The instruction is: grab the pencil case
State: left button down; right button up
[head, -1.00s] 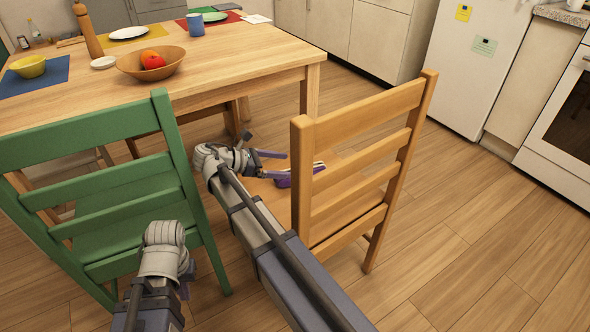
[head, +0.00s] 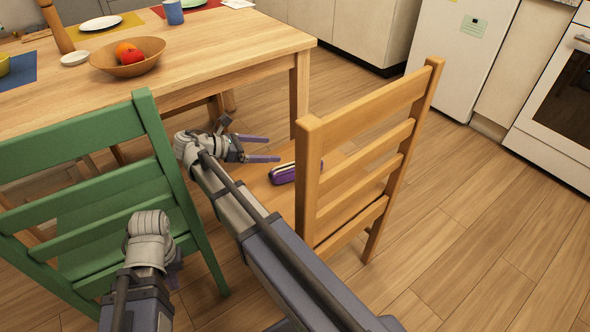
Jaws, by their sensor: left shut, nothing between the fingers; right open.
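The pencil case (head: 284,174) is purple with a light zipper edge. It lies on the seat of the wooden chair (head: 262,190), and the chair's back post may hide its right end. My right gripper (head: 272,149) is open and empty, its two purple fingers pointing right. They appear just beyond the case, towards the table, with the case outside them. I cannot tell their height above the seat. My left gripper (head: 174,270) is at the lower left in front of the green chair, shut and empty, mostly hidden behind its own wrist.
The wooden chair's slatted back (head: 365,150) stands right of the case. The green chair (head: 85,150) is at left. The table (head: 220,50) with a fruit bowl (head: 127,68) stands behind the seat. Open floor (head: 470,240) lies at right.

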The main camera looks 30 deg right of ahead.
jog(key=b, duration=0.9)
send_near(289, 172)
jog(key=shift+w+d+f, duration=0.35)
jog(key=shift+d+f, duration=0.35)
jog(key=shift+w+d+f, duration=0.35)
jog(key=shift+d+f, duration=0.3)
jog(key=shift+d, duration=0.1)
jog(key=shift+b+x, duration=1.75)
jog(key=shift+x, duration=2.2)
jog(key=shift+a, duration=0.1)
grip_shut()
